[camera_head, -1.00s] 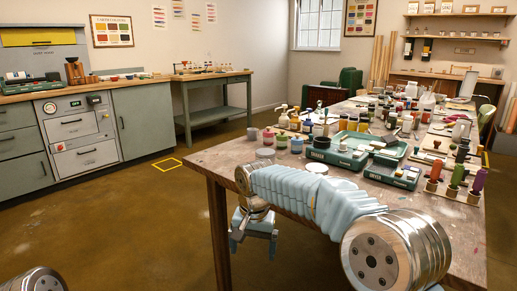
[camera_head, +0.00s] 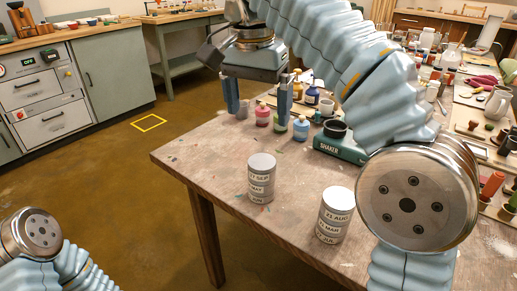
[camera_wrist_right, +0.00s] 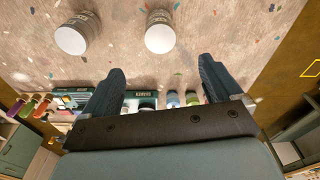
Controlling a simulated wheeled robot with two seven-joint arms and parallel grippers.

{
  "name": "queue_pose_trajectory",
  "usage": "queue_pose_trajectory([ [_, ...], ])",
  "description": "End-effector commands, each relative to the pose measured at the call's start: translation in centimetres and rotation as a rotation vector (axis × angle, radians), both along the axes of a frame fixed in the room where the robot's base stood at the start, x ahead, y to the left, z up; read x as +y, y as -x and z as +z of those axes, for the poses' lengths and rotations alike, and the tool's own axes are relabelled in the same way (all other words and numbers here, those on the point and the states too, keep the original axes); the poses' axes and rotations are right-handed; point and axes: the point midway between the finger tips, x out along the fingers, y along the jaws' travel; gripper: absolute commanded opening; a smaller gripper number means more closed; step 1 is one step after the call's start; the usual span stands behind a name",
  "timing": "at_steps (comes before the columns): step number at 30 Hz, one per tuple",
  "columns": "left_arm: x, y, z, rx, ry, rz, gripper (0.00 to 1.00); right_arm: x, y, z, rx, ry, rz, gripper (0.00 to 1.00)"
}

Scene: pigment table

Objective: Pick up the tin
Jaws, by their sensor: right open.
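Two pale tins with dark-lettered label bands stand upright on the wooden table (camera_head: 215,160). The left tin (camera_head: 261,178) reads SEP and MAY; the right tin (camera_head: 334,214) reads AUG, MAR and JUL. In the right wrist view, the left tin (camera_wrist_right: 160,32) lies ahead of the fingers and the right tin (camera_wrist_right: 78,34) is further left. My right gripper (camera_head: 257,110) is open and empty, with its fingers pointing down above the table behind the left tin, apart from both tins. Its two fingers (camera_wrist_right: 160,85) also show in the wrist view. My left gripper is out of view.
Paint jars, including a pink one (camera_head: 263,115) and a blue one (camera_head: 301,129), stand near the right gripper. A green shaker (camera_head: 340,146) sits behind the right tin. The front left of the table is bare. A grey cabinet (camera_head: 106,68) stands at the back left.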

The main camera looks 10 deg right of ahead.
Motion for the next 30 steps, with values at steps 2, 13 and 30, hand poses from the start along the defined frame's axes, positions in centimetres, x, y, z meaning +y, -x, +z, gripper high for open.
queue_pose_trajectory([
  [2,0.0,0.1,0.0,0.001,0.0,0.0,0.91,-0.3,-0.1,-0.7,0.006,0.0,-0.001,0.92],
  [13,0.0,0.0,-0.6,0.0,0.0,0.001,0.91,-0.5,-0.5,-6.8,0.001,0.003,0.002,0.92],
  [30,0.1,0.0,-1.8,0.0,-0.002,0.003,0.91,-1.2,-1.4,-13.2,-0.001,0.001,0.002,0.92],
])
